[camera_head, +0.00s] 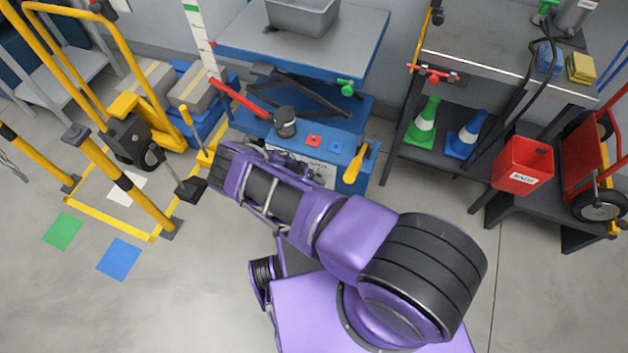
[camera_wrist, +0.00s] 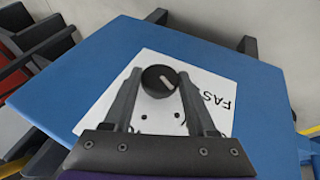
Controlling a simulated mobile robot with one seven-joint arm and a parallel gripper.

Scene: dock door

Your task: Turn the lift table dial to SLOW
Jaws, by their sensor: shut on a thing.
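In the wrist view, the black round dial (camera_wrist: 158,81) sits on a white label plate (camera_wrist: 215,87) on a blue panel. Its pale pointer mark slants toward the lower right. My gripper (camera_wrist: 160,84) is shut on the dial, one finger on each side. In the head view, the lift table (camera_head: 352,183) has a blue base with part of a white plate (camera_head: 318,168) showing. My arm hides the dial and my fingertips there.
The lift table top (camera_head: 365,35) bears a grey bin (camera_head: 303,14). A red lever (camera_head: 238,98), black knob (camera_head: 285,121) and yellow lever (camera_head: 355,160) stand close around my wrist. Yellow rails (camera_head: 130,190) are at left, and a red bin (camera_head: 523,165) at right. Floor at lower left is open.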

